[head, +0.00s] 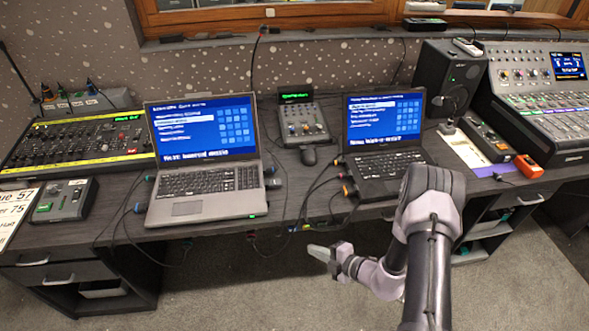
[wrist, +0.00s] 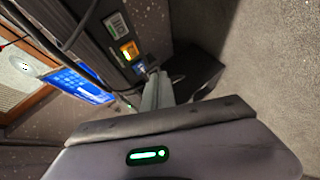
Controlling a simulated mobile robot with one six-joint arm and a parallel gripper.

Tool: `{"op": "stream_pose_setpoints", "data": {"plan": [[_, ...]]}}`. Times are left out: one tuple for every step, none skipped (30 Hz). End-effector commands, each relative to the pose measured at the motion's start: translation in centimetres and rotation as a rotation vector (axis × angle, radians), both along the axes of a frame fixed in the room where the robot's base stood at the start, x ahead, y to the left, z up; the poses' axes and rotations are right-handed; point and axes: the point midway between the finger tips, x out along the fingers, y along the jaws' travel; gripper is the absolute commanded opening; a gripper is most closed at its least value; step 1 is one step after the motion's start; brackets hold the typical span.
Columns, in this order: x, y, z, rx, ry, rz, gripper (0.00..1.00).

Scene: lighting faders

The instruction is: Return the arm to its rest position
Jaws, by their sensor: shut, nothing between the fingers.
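My gripper (head: 322,253) is in the head view in front of the desk's front edge, below the gap between the two laptops. Its fingers point left, and it is shut and empty. My arm reaches in from the lower right and bends back toward the left. In the wrist view my gripper's fingers (wrist: 158,90) show closed together at the middle, beside the desk's front edge (wrist: 95,45). Nothing is held, and the fingers appear apart from the desk.
A grey laptop (head: 205,207) and a black laptop (head: 385,180) stand open on the desk. Cables hang over the front edge near my gripper. A lighting console (head: 75,145) is at left, a mixer (head: 540,95) at right. Carpet floor (head: 250,290) below is clear.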

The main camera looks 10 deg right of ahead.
Motion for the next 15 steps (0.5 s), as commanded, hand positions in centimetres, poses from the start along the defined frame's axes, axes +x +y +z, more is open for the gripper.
{"op": "stream_pose_setpoints", "data": {"plan": [[0.1,0.1,0.3,-0.005,-0.007,0.009,0.0],[0.3,0.2,0.9,-0.017,-0.022,0.028,0.0],[0.7,0.7,2.4,-0.045,-0.058,0.076,0.0],[1.1,1.3,4.1,-0.08,-0.103,0.135,0.0],[1.4,2.1,6.3,-0.127,-0.16,0.211,0.0],[1.5,3.4,9.9,-0.209,-0.261,0.34,0.0],[1.3,4.6,12.8,-0.281,-0.348,0.453,0.0],[0.7,5.9,15.8,-0.362,-0.446,0.577,0.0],[-0.6,7.5,19.6,-0.476,-0.584,0.746,0.0],[-1.8,8.6,22.1,-0.561,-0.686,0.867,0.0],[-3.2,9.4,24.4,-0.648,-0.79,0.989,0.0],[-5.3,10.4,27.1,-0.766,-0.929,1.151,0.0],[-7.0,10.9,28.9,-0.854,-1.033,1.271,0.0],[-8.7,11.2,30.5,-0.946,-1.136,1.389,0.0],[-11.0,11.3,32.3,-1.069,-1.272,1.548,0.0]]}}
